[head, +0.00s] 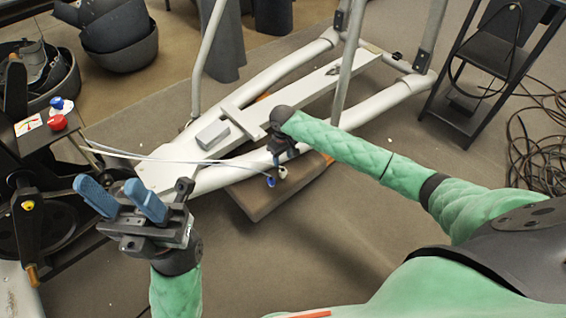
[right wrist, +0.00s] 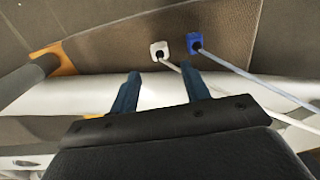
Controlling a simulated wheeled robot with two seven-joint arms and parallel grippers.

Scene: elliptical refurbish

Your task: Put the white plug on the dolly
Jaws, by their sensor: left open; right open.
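The white plug (head: 283,172) is at the near edge of the brown dolly (head: 262,208) under the elliptical frame; I cannot tell whether it rests on it. In the right wrist view the white plug (right wrist: 159,49) shows against a brown surface, with a pale cord. My right gripper (head: 277,160) is open and points down at it. In the right wrist view the open fingers (right wrist: 160,82) stand apart, with the plug beyond their tips, between their lines; nothing is held. My left gripper (head: 122,200) is open and empty at the lower left, away from the plug.
A blue plug (head: 270,181) is close beside the white one; it also shows in the right wrist view (right wrist: 195,42). Cords (head: 150,157) run left to a black machine (head: 40,190). The white elliptical frame (head: 265,80) rises behind. A black stand (head: 480,80) is at right.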

